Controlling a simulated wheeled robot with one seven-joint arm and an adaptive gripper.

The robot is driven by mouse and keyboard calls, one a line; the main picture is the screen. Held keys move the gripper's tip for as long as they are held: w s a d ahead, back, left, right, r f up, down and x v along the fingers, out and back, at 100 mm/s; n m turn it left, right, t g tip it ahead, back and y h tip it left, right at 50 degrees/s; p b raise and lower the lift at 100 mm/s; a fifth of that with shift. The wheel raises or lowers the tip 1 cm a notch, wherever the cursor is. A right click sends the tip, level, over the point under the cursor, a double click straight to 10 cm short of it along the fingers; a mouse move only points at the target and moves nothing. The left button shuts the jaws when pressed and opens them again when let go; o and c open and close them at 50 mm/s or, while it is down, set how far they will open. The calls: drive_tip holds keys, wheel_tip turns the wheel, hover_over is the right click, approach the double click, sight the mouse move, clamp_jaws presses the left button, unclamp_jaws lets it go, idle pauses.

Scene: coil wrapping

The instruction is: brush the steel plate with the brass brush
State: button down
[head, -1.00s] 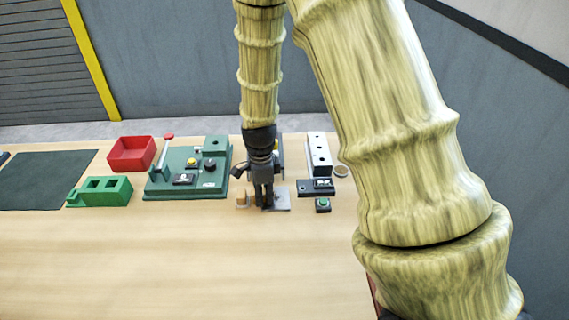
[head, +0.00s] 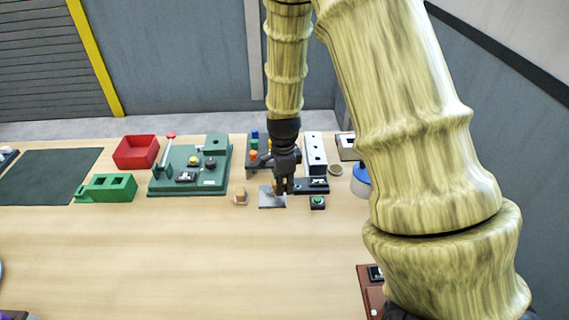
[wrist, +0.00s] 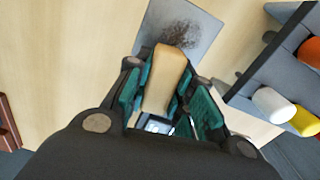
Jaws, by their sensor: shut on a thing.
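The steel plate (head: 268,203) is a small grey square flat on the wooden table. In the wrist view the plate (wrist: 207,33) shows a dark, speckled smudge. My gripper (head: 284,188) is over the plate's right side, pointing down. It is shut on the brush, whose tan wooden body (wrist: 165,82) shows between the dark green finger pads in the wrist view. The brush's bristles are hidden, and I cannot tell whether they touch the plate.
A small tan block (head: 240,197) lies just left of the plate. A green button box (head: 317,202) and a white block with holes (head: 316,155) stand to the right. A green fixture (head: 190,165), a red bin (head: 136,152) and a green holder (head: 107,188) are left. The front table is clear.

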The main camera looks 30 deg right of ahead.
drive_tip(key=r, duration=0.1)
drive_tip(key=r+p, duration=0.1)
drive_tip(key=p, duration=0.1)
drive_tip(key=shift+s+d+r, duration=0.1)
drive_tip(key=shift+s+r, duration=0.15)
drive_tip(key=shift+r, duration=0.15)
drive_tip(key=shift+r+p, duration=1.2)
drive_tip(key=shift+r, duration=0.15)
drive_tip(key=shift+w, duration=0.1)
drive_tip(key=shift+r+p, duration=0.1)
drive_tip(key=shift+p, duration=0.3)
